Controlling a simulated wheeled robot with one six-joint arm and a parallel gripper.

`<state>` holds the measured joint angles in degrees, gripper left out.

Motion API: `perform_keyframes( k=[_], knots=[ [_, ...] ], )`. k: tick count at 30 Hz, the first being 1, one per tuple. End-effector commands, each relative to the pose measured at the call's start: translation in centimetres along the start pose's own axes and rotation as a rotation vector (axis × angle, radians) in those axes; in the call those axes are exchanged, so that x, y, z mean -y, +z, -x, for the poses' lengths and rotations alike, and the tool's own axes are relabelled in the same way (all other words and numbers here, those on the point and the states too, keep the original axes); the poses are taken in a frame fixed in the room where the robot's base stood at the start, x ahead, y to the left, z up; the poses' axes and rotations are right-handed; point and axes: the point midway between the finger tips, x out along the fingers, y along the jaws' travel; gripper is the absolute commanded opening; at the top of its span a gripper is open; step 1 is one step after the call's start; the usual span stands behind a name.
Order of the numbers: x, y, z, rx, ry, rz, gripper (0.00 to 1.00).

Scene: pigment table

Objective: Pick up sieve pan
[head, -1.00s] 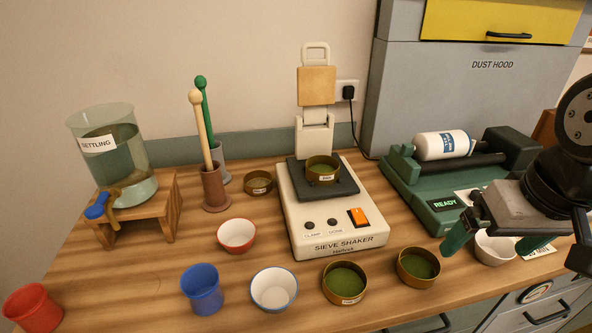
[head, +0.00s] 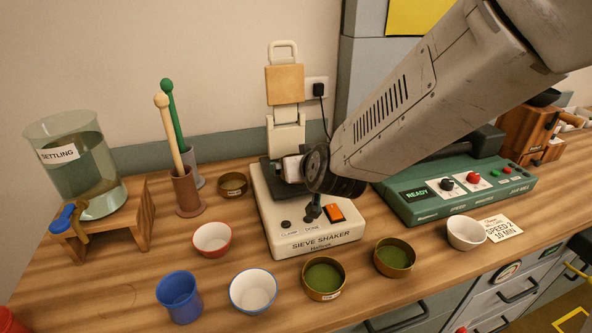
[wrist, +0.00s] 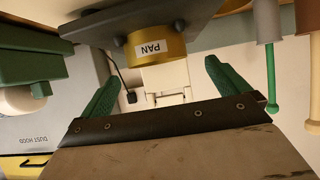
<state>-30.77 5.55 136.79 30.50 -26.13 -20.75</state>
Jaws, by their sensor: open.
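The sieve pan (wrist: 158,46), a brass cup labelled PAN, sits on the dark plate (wrist: 105,22) of the sieve shaker in the wrist view, which is upside down. My gripper (wrist: 163,72) is open, its green fingers apart on either side of the line to the pan. The pan is not between the fingers; it stands a little beyond the fingertips. In the head view my arm hides the pan and the fingers over the sieve shaker (head: 312,236).
The shaker's clamp arm (head: 285,85) stands raised behind the plate. Two brass pans of green powder (head: 324,278) (head: 394,258) stand in front. A green jar mill (head: 460,190) is at right. An empty brass pan (head: 233,184) and pestles (head: 172,130) stand left.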

Motion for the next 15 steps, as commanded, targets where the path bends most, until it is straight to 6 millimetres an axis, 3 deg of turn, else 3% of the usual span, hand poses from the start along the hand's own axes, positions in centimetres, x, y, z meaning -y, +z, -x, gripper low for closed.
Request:
perform_keyframes(
  k=[9,15],
  knots=[
    [-0.4,0.3,-4.2,0.002,0.001,0.0,1.0],
    [-0.4,0.2,-5.3,0.0,0.0,-0.002,1.0]
  ],
)
